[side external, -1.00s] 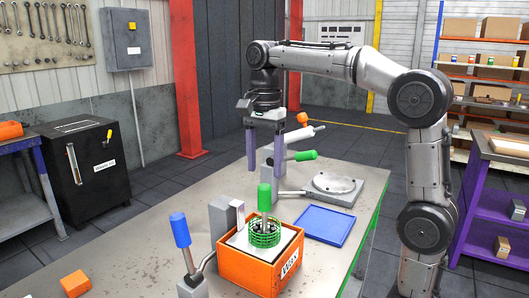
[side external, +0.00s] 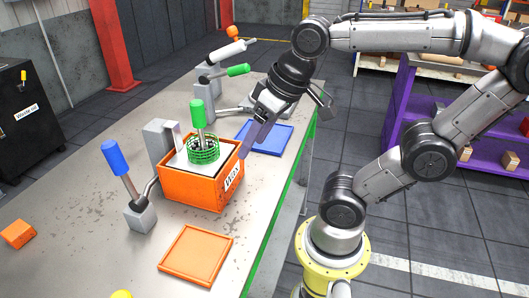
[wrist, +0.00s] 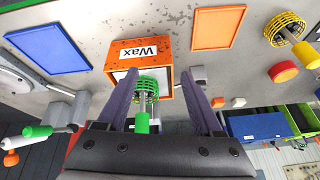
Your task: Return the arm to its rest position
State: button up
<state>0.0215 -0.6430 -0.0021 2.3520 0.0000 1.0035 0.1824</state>
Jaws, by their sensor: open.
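My gripper (side external: 258,132) hangs on the tilted wrist at the right of the orange Wax box (side external: 188,187), near the blue tray (side external: 268,142). Its purple fingers slant down toward the table. In the wrist view my gripper (wrist: 158,76) has its two fingers wide apart with nothing held between them. A green wire basket (side external: 203,151) with an upright green handle (side external: 198,112) sits in the top of the Wax box. In the wrist view the basket (wrist: 148,83) shows beyond the fingers, and the gripper body hides what lies below it.
A blue-handled clamp (side external: 116,158) stands left of the box, and green- and white-handled clamps stand behind. An orange tray (side external: 196,256) lies in front. A yellow wire basket (wrist: 282,28) shows in the wrist view. Purple shelving (side external: 440,95) stands right of the table.

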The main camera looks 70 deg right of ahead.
jog(key=s+f+n, duration=0.2)
jog(key=f, duration=0.1)
jog(key=shift+a+t, duration=0.2)
jog(key=shift+t, duration=0.1)
